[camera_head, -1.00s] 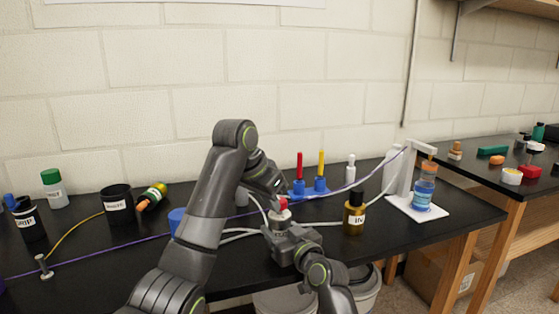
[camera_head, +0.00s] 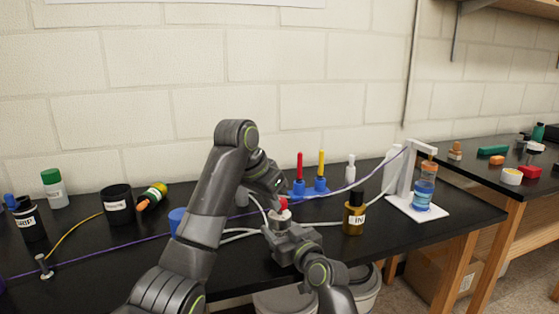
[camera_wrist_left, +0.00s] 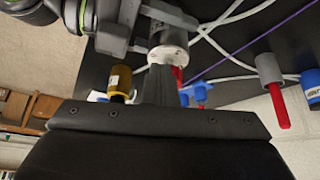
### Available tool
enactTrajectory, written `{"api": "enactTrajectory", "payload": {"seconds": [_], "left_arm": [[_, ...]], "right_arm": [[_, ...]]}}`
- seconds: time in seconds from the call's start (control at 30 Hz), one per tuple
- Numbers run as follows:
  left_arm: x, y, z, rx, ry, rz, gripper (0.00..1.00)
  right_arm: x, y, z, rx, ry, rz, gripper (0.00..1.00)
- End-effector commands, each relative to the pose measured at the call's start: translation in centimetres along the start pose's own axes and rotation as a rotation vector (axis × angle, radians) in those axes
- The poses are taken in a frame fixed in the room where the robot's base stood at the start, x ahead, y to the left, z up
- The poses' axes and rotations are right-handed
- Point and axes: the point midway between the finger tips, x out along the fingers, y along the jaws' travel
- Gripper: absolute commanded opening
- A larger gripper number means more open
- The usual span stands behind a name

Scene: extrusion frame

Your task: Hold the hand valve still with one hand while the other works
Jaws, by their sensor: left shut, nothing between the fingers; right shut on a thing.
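The hand valve (camera_head: 284,214) has a pale round body and a red part on top. My right gripper (camera_head: 282,228) is shut on it from below and hides its lower part. My left gripper (camera_head: 281,195) points down at the valve's red top. It is shut with nothing between its fingers. In the left wrist view the valve's white round face (camera_wrist_left: 168,54) shows just beyond my left gripper's dark fingers (camera_wrist_left: 158,80), with red beside them. Whether the fingers touch the valve I cannot tell.
Pale tubes (camera_head: 237,234) run close to the valve. A brown bottle (camera_head: 354,222) stands to its right. A blue holder (camera_head: 310,190) with red and yellow rods stands behind. A white stand (camera_head: 420,207) is further right. A purple line (camera_head: 120,243) crosses the black bench.

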Motion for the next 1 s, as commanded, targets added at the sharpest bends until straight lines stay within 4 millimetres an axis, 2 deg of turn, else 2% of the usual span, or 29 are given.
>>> {"api": "enactTrajectory", "payload": {"seconds": [1.0], "left_arm": [[0.0, -2.2, 0.0, -0.001, 0.003, -0.001, 0.0]], "right_arm": [[0.0, -0.1, 0.0, 0.0, 0.0, -0.001, 0.26]]}}
